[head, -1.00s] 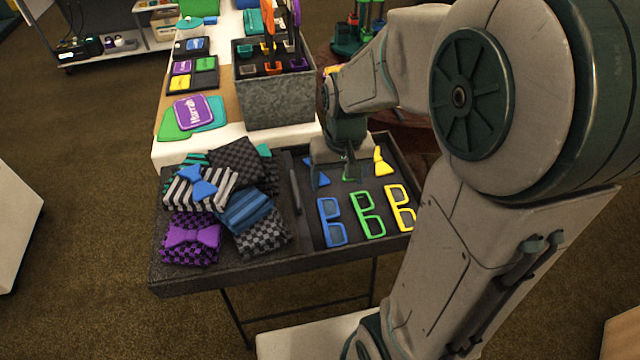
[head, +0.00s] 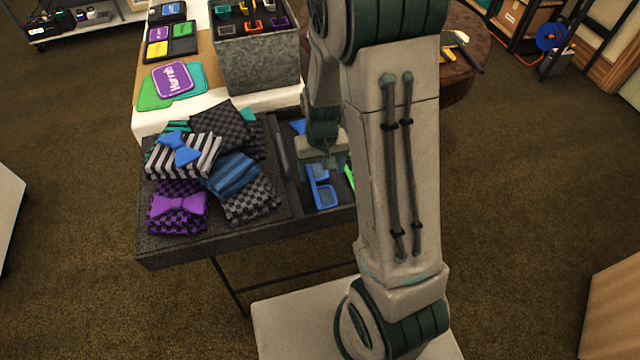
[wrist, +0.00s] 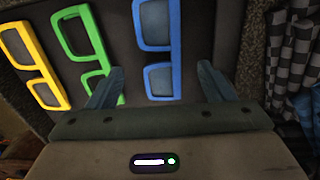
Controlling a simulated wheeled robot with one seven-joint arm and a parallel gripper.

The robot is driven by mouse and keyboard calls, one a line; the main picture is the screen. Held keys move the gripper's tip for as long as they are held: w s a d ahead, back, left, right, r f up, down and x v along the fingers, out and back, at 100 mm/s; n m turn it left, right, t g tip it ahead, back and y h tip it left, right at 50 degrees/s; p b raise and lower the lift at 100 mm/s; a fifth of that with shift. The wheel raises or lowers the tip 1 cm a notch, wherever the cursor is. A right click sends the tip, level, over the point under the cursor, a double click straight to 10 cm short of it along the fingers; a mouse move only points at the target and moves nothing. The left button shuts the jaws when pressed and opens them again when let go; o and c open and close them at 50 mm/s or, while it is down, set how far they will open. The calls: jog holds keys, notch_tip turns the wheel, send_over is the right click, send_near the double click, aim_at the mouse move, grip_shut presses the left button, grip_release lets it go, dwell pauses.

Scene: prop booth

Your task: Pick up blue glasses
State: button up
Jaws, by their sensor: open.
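The blue glasses (head: 322,188) lie flat in the dark tray compartment on the right side of the stand. In the wrist view the blue glasses (wrist: 158,48) extend upward from between the two spread fingers of my gripper (wrist: 160,86), nearer its middle than either finger. My gripper (head: 322,162) is open and empty, over the far end of the glasses in the head view. Whether the fingers reach down beside the frame is unclear. Green glasses (wrist: 82,42) lie left of the blue ones in the wrist view, close to the left finger. Yellow glasses (wrist: 30,62) lie farther left.
Folded patterned cloths with a blue bow tie (head: 179,148) and a purple bow tie (head: 178,205) fill the tray's left side. A grey box (head: 256,62) stands behind the tray. My arm hides the tray's right part in the head view.

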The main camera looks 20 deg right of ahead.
aim_at(321, 183)
notch_tip(321, 183, down, 5)
dwell(0.3)
jog(key=c, duration=1.1)
jog(key=shift+o, duration=0.2)
jog(key=shift+r, duration=0.1)
